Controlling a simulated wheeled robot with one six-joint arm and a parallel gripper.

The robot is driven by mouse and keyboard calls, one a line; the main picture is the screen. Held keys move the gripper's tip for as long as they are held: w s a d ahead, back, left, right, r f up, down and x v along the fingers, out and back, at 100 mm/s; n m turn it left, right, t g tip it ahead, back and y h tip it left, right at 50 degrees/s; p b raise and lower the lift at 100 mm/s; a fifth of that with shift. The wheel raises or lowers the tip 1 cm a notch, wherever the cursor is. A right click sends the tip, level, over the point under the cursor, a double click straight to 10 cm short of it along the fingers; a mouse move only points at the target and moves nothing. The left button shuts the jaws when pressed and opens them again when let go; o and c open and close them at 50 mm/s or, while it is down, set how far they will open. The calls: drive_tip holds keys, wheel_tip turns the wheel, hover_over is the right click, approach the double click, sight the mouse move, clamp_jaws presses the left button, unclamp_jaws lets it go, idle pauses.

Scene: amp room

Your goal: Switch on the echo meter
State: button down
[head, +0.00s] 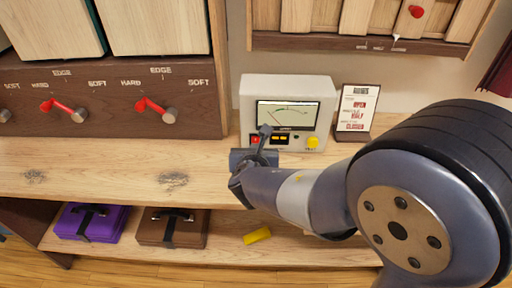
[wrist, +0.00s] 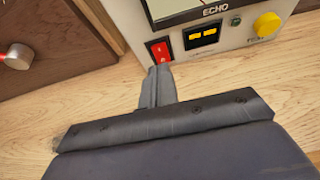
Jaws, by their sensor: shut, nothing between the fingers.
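The echo meter (head: 289,92) is a white box with a needle dial, standing on the wooden shelf. Its red rocker switch (head: 255,140) is at the lower left of its front and shows in the wrist view (wrist: 159,50). Right of the switch are a small black display with yellow-orange segments (wrist: 201,36) and a yellow knob (wrist: 267,24). My gripper (head: 265,131) is shut and empty in front of the meter. In the wrist view its fingertips (wrist: 159,70) appear just below the switch. I cannot tell whether they touch it.
A small sign (head: 354,108) stands right of the meter. A dark wood panel with red-pointer knobs (head: 155,108) is to the left. A wooden slider panel (head: 370,43) hangs above. Purple (head: 91,222) and brown (head: 172,228) cases and a yellow block (head: 257,235) lie below. The shelf at left is clear.

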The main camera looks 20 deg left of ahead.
drive_tip(key=r+p+v, duration=0.1)
drive_tip(key=p+v, duration=0.1)
drive_tip(key=v, duration=0.6)
drive_tip(key=shift+w+r, duration=0.25)
drive_tip(key=shift+w, duration=0.1)
drive_tip(key=shift+w+a+f, duration=0.1)
